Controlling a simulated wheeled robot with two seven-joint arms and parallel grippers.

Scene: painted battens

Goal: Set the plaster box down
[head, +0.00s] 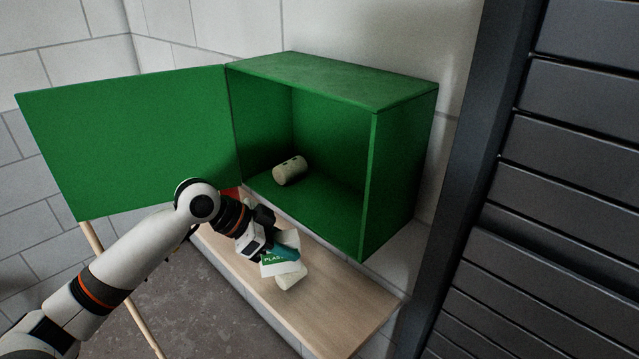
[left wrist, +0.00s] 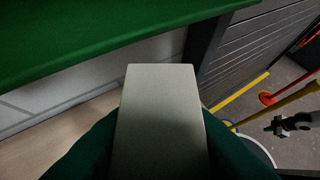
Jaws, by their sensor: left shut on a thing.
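The plaster box (head: 282,262), white with a teal band lettered "PLAS", is tilted in my left gripper (head: 266,250). The gripper is shut on it, above the wooden shelf (head: 340,308) and in front of the green cabinet; I cannot tell whether the box touches the shelf. In the left wrist view a pale face of the box (left wrist: 160,120) fills the lower middle, with dark green shapes on both sides. What looks like my right gripper (left wrist: 282,126) is small at the right of that view, away from the box; its jaws are unclear.
The green cabinet (head: 400,180) stands open, its door (head: 130,135) swung left. A cream roll (head: 290,171) lies inside. Another cream object (head: 291,281) shows just below the box. Something red (head: 230,193) is partly hidden behind my arm. The shelf's right end is clear.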

